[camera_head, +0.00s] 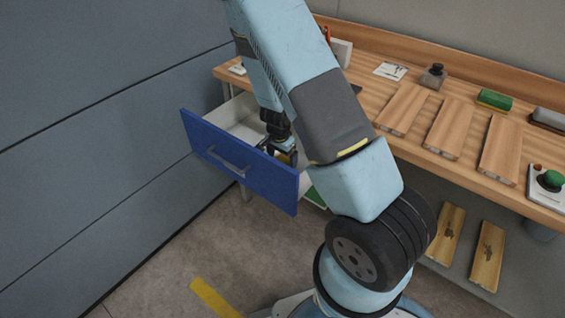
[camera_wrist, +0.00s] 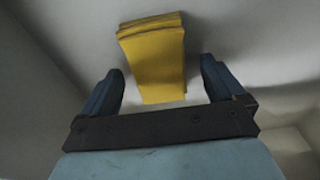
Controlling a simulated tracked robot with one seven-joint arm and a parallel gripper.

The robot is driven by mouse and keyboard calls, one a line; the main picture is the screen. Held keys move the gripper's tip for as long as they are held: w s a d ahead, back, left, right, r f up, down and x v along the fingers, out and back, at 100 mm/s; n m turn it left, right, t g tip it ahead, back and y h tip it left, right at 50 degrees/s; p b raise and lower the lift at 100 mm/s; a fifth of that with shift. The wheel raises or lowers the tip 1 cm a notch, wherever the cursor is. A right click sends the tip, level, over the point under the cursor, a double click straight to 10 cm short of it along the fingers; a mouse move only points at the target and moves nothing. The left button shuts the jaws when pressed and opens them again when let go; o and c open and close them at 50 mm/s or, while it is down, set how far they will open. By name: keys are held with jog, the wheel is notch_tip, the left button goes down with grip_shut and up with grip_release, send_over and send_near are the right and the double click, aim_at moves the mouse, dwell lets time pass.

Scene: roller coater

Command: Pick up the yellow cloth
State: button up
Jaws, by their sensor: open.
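The yellow cloth (camera_wrist: 156,58) is a folded stack lying inside the white-lined drawer, and in the wrist view it sits between and just beyond my open fingers. My gripper (camera_wrist: 162,88) is open and empty, with one finger on each side of the cloth's near end. In the head view my gripper (camera_head: 282,150) reaches down into the open drawer (camera_head: 238,162), which has a blue front and a grey handle. The cloth is mostly hidden there behind my gripper and the drawer front. I cannot tell whether the fingers touch it.
The drawer's pale walls (camera_wrist: 40,80) close in around my gripper. A grey wall (camera_head: 90,120) stands left.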

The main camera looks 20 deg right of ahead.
aim_at(282, 159)
jog(key=shift+c, duration=0.2)
jog(key=c, duration=1.1)
jog(key=shift+r, duration=0.1)
notch_tip(282, 159, up, 10)
dwell(0.3)
jog(key=o, duration=0.5)
jog(key=c, duration=0.4)
